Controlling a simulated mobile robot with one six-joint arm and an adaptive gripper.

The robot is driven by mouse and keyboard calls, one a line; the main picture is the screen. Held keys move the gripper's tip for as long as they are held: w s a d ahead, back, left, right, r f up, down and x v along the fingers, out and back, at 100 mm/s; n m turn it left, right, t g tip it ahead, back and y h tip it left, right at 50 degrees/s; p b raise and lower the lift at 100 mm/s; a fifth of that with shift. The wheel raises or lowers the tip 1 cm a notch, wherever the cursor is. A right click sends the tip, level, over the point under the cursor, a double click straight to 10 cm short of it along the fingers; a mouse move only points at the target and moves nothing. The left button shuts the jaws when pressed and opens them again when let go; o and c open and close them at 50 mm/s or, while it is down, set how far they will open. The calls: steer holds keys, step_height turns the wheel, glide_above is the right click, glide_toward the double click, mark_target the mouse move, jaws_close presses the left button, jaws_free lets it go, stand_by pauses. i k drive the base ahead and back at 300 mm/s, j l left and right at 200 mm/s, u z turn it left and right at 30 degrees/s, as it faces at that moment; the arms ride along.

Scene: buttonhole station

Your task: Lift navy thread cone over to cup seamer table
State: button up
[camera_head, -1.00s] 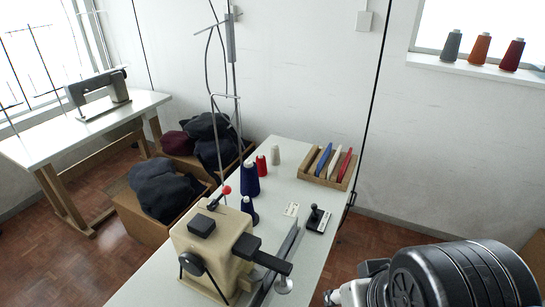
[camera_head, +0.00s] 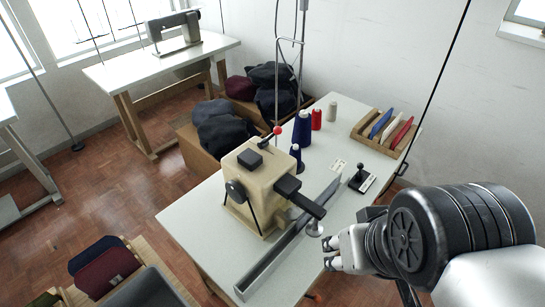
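A tall navy thread cone (camera_head: 302,130) stands upright on the near white table (camera_head: 205,222), behind the beige machine. A smaller navy cone (camera_head: 296,153) stands just in front of it, close to the machine. The other white table (camera_head: 110,75) at the upper left bears a grey sewing machine (camera_head: 174,30); it may be the cup seamer table, but no label shows. My gripper (camera_head: 329,254) is at the lower right, over the front right part of the near table and well apart from the cones. Its fingertips look apart, with nothing seen between them.
A beige machine (camera_head: 255,185) and a grey rail (camera_head: 290,240) take up the near table's middle. Red (camera_head: 316,119) and cream (camera_head: 332,112) cones stand beside the tall navy one. A wooden rack (camera_head: 388,133) and thin thread-stand poles rise nearby. Boxes of dark cloth (camera_head: 217,125) stand between the tables.

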mark_target(295, 151)
steer(key=i+l, duration=0.1)
steer(key=l, duration=0.7)
steer(key=l+u, duration=0.1)
steer(key=u, duration=0.35)
steer(key=i+l+u, duration=0.1)
steer(key=u, duration=0.4)
steer(key=l+u, duration=0.2)
steer(key=u, duration=0.25)
steer(key=i+u, duration=0.3)
steer(key=i, duration=0.15)
